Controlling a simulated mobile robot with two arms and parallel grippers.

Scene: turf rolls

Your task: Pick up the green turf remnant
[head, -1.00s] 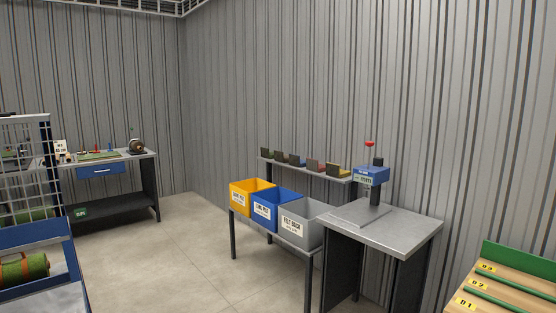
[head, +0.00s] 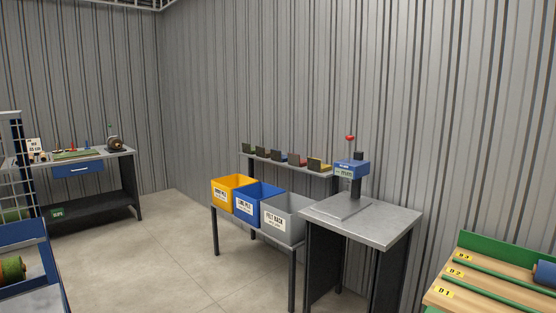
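No piece is clearly recognisable as the green turf remnant. A green roll with an orange end or strap (head: 12,270) lies in the blue-framed cart (head: 30,234) at the left edge, partly cut off. A flat green piece (head: 74,155) lies on the far workbench (head: 122,153), too small to identify. Neither of my grippers shows in the head view.
Yellow (head: 223,199), blue (head: 250,207) and grey (head: 281,219) bins stand on a low table. Right of them is a metal-topped stand (head: 385,224) with a blue press (head: 351,168). A wooden rack (head: 480,294) holds a blue roll (head: 545,274). Open floor (head: 150,250) lies left.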

